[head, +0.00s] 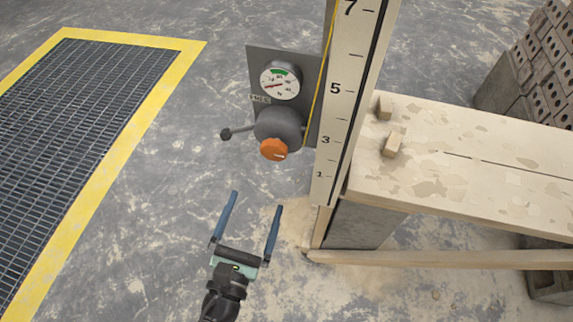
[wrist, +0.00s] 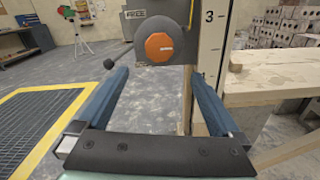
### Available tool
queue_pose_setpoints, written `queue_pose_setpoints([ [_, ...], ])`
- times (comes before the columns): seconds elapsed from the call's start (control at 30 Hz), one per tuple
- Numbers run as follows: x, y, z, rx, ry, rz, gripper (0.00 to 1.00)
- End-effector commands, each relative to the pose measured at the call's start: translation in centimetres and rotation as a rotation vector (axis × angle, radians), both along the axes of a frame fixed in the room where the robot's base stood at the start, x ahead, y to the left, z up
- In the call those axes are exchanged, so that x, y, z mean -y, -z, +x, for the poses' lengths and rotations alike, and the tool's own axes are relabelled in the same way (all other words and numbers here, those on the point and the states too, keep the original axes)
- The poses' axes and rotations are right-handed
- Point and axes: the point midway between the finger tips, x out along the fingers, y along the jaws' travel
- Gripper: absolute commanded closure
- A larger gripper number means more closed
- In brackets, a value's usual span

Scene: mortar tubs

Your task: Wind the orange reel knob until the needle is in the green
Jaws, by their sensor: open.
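The orange reel knob (head: 273,149) sits on the front of a dark grey round reel (head: 280,127), under a white dial gauge (head: 280,81) on a grey plate. The dial has a green arc at its top; its red needle lies across the lower face, apart from the green. A lever with a dark ball end (head: 225,134) sticks out to the left of the reel. My gripper (head: 258,199) is open and empty, in front of and below the knob, not touching it. In the wrist view the knob (wrist: 159,46) shows above and between the blue fingers.
A tall numbered staff (head: 345,110) stands right of the reel, with a yellow line beside it. A wooden bench (head: 470,150) bearing small blocks is to the right. A yellow-edged floor grate (head: 80,100) lies at left. Brick stacks (head: 545,50) stand at the far right.

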Motion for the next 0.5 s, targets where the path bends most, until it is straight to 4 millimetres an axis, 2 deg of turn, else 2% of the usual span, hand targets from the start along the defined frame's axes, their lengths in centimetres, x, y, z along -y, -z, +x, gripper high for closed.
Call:
queue_pose_setpoints([
  [0.17, 0.5, 0.0, 1.5, 0.0, -0.001, -0.016, 0.0],
  [0.5, 2.7, 0.0, 8.2, 0.002, 0.001, -0.011, 0.0],
])
